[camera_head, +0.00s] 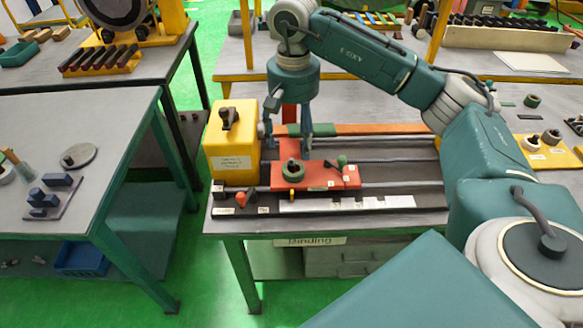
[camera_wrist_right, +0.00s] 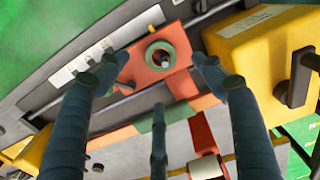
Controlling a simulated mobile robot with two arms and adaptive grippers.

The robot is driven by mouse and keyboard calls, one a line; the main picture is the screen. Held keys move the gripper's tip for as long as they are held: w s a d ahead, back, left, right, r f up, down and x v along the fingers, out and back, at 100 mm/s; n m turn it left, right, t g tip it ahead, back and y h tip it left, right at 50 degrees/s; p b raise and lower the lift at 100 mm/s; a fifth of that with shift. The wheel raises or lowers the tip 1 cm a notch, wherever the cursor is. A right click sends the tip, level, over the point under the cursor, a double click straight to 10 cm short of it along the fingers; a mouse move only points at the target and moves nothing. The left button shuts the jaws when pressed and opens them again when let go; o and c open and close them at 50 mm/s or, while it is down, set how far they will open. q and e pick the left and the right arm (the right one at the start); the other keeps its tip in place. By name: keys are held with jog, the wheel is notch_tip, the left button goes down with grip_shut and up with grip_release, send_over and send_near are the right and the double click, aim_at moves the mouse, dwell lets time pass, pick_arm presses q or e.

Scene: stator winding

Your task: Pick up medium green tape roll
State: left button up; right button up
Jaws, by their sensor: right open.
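A green tape roll (camera_head: 292,171) sits on the orange-red plate (camera_head: 318,180) of the winding bench, with its hole facing up. In the right wrist view the green roll (camera_wrist_right: 179,50) lies on the orange plate (camera_wrist_right: 142,73), with something pale visible inside its hole. My right gripper (camera_head: 288,137) is open, pointing down just behind and above the roll. In the right wrist view the fingers of the right gripper (camera_wrist_right: 161,68) are spread either side of the roll, with the third finger below it; nothing is between them. My left gripper is not in view.
A yellow box (camera_head: 232,160) with a dark handle stands close left of the right gripper. A small dark green handle (camera_head: 342,160) stands on the plate's right part. Another green roll (camera_head: 532,100) lies on the far right table. Dark rails cross the bench.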

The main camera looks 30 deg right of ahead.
jog(key=p, duration=0.1)
send_over(294, 165)
jog(key=f, duration=0.4)
jog(key=shift+s+a+f, duration=0.2)
jog(key=shift+f, duration=0.3)
notch_tip(294, 165, down, 4)
jog(key=p, duration=0.2)
jog(key=shift+w+d+f+p, duration=0.15)
jog(key=shift+f+p, duration=0.05)
jog(key=shift+p, duration=0.15)
jog(key=shift+f, duration=0.2)
jog(key=c, duration=1.2)
